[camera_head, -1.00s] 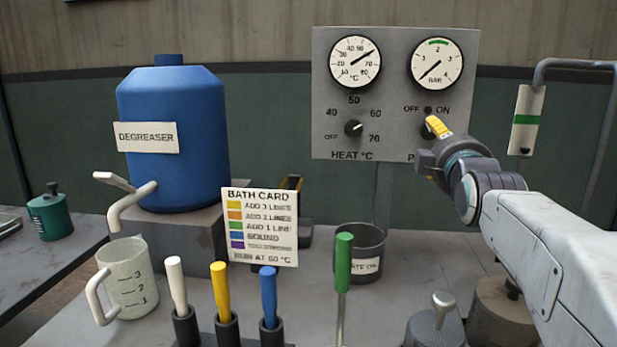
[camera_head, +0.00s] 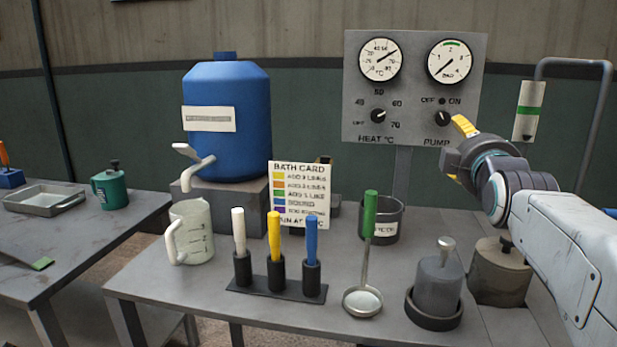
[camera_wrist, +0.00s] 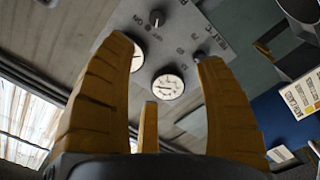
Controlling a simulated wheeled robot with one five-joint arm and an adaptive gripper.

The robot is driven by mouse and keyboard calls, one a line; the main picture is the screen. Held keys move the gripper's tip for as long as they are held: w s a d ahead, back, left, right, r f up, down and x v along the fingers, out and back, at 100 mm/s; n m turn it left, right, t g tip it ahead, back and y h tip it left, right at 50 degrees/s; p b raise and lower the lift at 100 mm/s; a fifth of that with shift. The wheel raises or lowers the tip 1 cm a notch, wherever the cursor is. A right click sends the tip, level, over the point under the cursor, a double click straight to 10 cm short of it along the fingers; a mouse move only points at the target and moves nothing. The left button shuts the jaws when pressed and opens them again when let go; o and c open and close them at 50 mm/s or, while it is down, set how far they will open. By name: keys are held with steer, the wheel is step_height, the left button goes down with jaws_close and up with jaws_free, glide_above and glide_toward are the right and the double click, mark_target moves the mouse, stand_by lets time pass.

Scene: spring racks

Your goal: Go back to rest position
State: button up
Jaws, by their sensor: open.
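My gripper (camera_head: 457,150) is at the right in the head view, just in front of the lower right part of the grey control panel (camera_head: 415,128). Its yellow fingers show large in the wrist view (camera_wrist: 165,110), spread apart with nothing between them. The pump knob (camera_head: 442,118) is beside the fingertips, and a gap shows between them. The heat knob (camera_head: 378,116) is left of it. The gripper hides part of the panel's lower right edge.
A bench holds a blue degreaser tank (camera_head: 228,150), a measuring jug (camera_head: 190,235), a rack of coloured handles (camera_head: 275,285), a green-handled ladle (camera_head: 367,240), a dark pot (camera_head: 385,225) and a grey weight (camera_head: 437,285). A bent pipe (camera_head: 575,62) stands behind my arm.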

steer(key=s+a+f+m+g+y+p, duration=0.1)
steer(key=s+a+f+m+g+p, duration=0.2)
steer(key=s+p, duration=0.4)
steer(key=s+a+f+m+g+y+p, duration=0.1)
steer(key=s+a+f+m+g+p, duration=0.2)
steer(key=s, duration=1.1)
steer(key=s+a+f+m+g+y+p, duration=0.1)
steer(key=s+a+f+m+g+p, duration=0.2)
steer(key=s+g+p, duration=0.5)
step_height(320, 180, down, 2)
steer(key=s+a+p, duration=0.1)
steer(key=s+p, duration=0.2)
steer(key=p, duration=0.1)
steer(key=shift+a+y, duration=0.25)
steer(key=shift+y, duration=0.15)
steer(key=shift+a, duration=0.1)
steer(key=shift+c, duration=0.7)
